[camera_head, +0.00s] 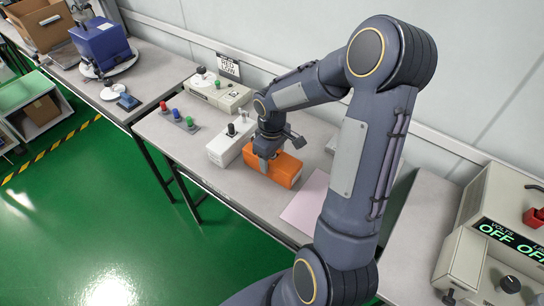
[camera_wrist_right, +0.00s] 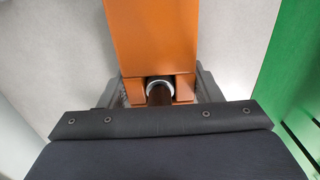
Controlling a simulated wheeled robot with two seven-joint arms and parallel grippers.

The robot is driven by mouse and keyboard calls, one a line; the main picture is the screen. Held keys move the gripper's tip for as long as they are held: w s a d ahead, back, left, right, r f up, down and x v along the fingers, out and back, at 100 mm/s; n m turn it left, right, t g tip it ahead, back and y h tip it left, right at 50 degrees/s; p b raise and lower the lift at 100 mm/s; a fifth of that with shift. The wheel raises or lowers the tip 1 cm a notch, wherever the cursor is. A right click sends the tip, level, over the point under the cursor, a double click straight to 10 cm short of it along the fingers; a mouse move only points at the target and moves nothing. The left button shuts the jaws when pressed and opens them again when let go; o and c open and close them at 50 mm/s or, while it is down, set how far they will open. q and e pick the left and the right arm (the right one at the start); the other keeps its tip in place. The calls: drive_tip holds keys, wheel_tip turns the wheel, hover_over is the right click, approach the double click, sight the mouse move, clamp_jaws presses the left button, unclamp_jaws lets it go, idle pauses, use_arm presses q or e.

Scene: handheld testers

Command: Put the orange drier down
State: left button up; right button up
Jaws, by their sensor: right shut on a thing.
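The orange drier (camera_head: 284,168) is a box-shaped orange body at the middle of the grey table, beside a white device. In the right wrist view its orange body (camera_wrist_right: 152,38) fills the upper middle, with a dark round stem in a pale ring at its near end. My right gripper (camera_head: 268,158) reaches down from above and is shut on the drier. In the wrist view the fingers (camera_wrist_right: 158,90) lie at both sides of the near end. I cannot tell whether the drier touches the table. My left gripper is not in view.
A white device (camera_head: 232,140) stands close left of the drier. A pink sheet (camera_head: 306,204) lies to its right. A rack with red, blue and green pieces (camera_head: 179,120) and a beige instrument (camera_head: 218,92) stand farther left. Bare table (camera_head: 225,180) lies in front.

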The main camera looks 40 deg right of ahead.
drive_tip(key=o, duration=1.2)
drive_tip(key=shift+f, duration=0.1)
wheel_tip(320, 180, up, 12)
drive_tip(key=shift+f+p, duration=0.15)
drive_tip(key=shift+p, duration=0.45)
drive_tip(key=shift+a+r, duration=0.1)
drive_tip(key=shift+r, duration=0.2)
drive_tip(key=s+a+r+m+t+y, duration=0.2)
drive_tip(key=s+a, duration=0.4)
drive_tip(key=s, duration=0.2)
drive_tip(key=s+a+r+m+t+y, duration=0.1)
drive_tip(key=s+a+r+m+t, duration=0.1)
drive_tip(key=s+a, duration=0.5)
drive_tip(key=shift+s+a+m+t+y, duration=0.2)
drive_tip(key=shift+s+m+t+y, duration=0.25)
drive_tip(key=shift+s+t, duration=0.5)
drive_tip(key=shift+s, duration=0.1)
